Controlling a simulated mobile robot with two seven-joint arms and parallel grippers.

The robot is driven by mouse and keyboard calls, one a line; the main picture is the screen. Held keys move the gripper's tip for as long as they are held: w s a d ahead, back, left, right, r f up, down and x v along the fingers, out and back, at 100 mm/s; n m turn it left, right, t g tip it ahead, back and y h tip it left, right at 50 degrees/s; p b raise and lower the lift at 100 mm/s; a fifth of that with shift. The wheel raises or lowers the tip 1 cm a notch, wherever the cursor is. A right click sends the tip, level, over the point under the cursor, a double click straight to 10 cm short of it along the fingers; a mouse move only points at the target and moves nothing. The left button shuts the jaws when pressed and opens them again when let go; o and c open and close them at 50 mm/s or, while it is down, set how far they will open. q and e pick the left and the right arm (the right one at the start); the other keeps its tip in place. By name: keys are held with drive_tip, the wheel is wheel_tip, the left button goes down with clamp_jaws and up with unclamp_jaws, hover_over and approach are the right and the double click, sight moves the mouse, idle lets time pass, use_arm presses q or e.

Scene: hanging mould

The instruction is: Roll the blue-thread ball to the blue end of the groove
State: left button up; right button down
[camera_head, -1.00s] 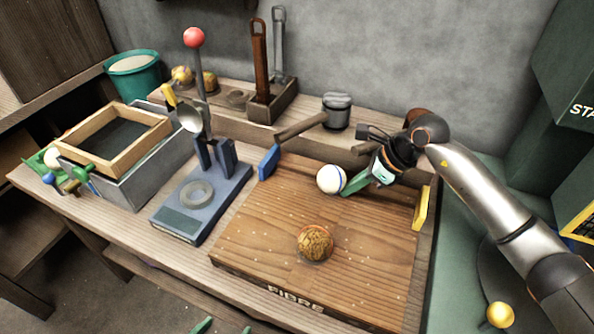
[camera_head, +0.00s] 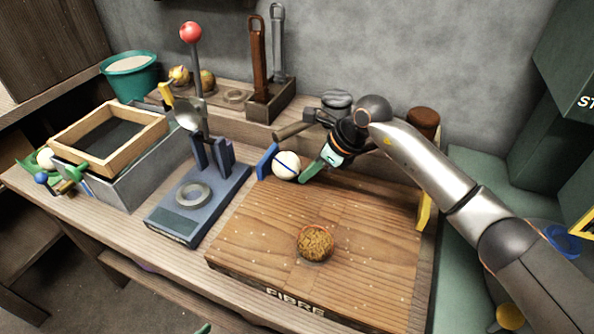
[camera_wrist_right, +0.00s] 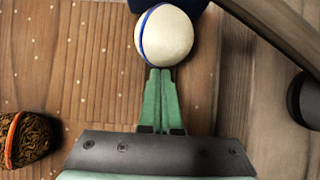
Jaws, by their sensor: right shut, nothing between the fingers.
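The white ball with a blue thread (camera_head: 287,165) sits at the back left of the wooden board, close to the blue end piece (camera_head: 267,162). The ball also shows in the right wrist view (camera_wrist_right: 166,36), just ahead of the fingertips. My right gripper (camera_head: 304,179) has its green fingers shut and empty, at the ball's right side, touching or almost touching it. The fingers show pressed together in the right wrist view (camera_wrist_right: 160,72). The groove itself is hard to make out. My left gripper is not in view.
A brown fibrous ball with a red thread (camera_head: 315,242) rests on the front of the board (camera_head: 370,270). A yellow end piece (camera_head: 424,212) stands at the board's right. A blue lever press (camera_head: 195,200) stands left. A wooden-handled mallet (camera_head: 290,130) lies behind.

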drive_tip(key=shift+s+d+r+p, duration=0.35)
drive_tip(key=shift+d+p, duration=0.1)
drive_tip(key=shift+d, duration=0.25)
drive_tip(key=shift+s+d+r+p, duration=0.25)
drive_tip(key=shift+d+r+p, duration=0.15)
drive_tip(key=shift+d, duration=0.25)
wheel_tip(320, 180, up, 7)
drive_tip(key=p, duration=0.4)
drive_tip(key=shift+p, duration=0.3)
drive_tip(key=shift+s+f, duration=0.1)
drive_tip(key=shift+s, duration=0.05)
